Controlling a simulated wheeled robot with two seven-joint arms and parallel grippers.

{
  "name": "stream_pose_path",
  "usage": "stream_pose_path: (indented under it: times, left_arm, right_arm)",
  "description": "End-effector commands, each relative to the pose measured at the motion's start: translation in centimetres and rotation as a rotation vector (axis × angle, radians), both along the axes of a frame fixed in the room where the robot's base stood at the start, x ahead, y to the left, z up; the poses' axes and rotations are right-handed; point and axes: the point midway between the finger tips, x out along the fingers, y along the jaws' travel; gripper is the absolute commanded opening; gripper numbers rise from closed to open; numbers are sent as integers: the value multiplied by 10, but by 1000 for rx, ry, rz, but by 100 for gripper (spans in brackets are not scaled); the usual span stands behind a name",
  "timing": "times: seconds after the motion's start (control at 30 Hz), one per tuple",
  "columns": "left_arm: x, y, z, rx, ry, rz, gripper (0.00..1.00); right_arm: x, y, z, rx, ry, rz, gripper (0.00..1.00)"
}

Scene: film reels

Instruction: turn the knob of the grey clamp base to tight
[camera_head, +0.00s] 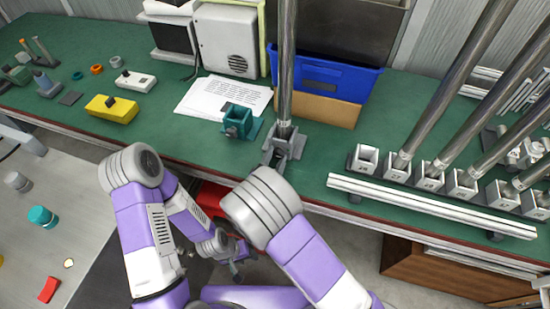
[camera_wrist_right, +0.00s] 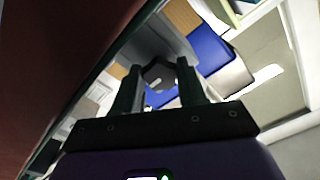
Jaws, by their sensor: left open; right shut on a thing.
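The grey clamp base (camera_head: 288,141) stands near the front edge of the green bench, with a tall metal pole (camera_head: 287,60) upright in it. Its dark, many-sided knob (camera_wrist_right: 158,75) shows in the right wrist view between the two fingers of my right gripper (camera_wrist_right: 160,88), which is shut on it. In the head view my right forearm hides most of that gripper and the knob. My left gripper (camera_head: 236,264) is open and low, below the bench edge and away from the clamp base. Any tightness marking on the knob is not readable.
A teal clamp base (camera_head: 235,120) stands just left of the grey one. Behind are a printed sheet (camera_head: 220,98) and a blue bin (camera_head: 325,82). Right, several slanted poles stand in grey sockets behind a white rail (camera_head: 430,205). A yellow block (camera_head: 112,108) lies left.

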Motion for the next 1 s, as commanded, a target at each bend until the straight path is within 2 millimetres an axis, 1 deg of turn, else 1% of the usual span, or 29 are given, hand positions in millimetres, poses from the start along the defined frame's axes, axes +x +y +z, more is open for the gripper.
stream_pose_path:
  times: [0.47,0.5,0.63,0.9,1.0]
  left_arm:
    - [0,0,0,0,0,0,43]
    - [0,0,0,0,0,0,43]
    - [0,0,0,0,0,0,43]
    - [0,0,0,0,0,0,43]
    - [0,0,2,0,0,0,43]
  right_arm:
    - [-1,1,-1,14,-1,1,10]
    - [-1,1,-1,14,-1,1,47]
    - [0,1,-1,13,-2,1,66]
    - [-1,1,0,12,-3,1,66]
    - [-7,3,0,12,-1,2,66]
